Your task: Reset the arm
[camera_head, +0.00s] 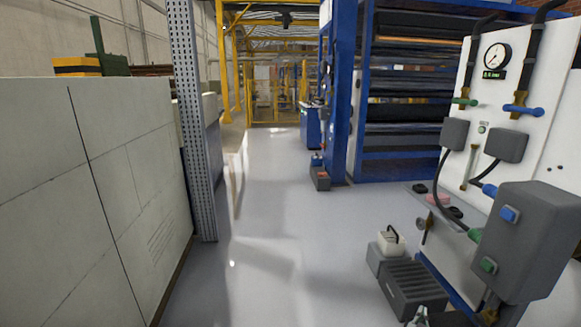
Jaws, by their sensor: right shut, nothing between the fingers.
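My right gripper (421,314) shows only as a small grey piece at the bottom edge, right of centre. Its fingers are shut and hold nothing. It is in front of a dark grey ribbed box (412,287) on the floor; I cannot tell whether they touch. The rest of my right arm is mostly cut off by the frame. My left gripper is not in view.
A white panel (540,115) with gauge, valves and a grey control box (530,240) stands close on the right. A pale block wall (80,190) and perforated metal post (190,120) bound the left. The grey floor (260,240) between is clear. Blue roller racks (410,110) stand behind.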

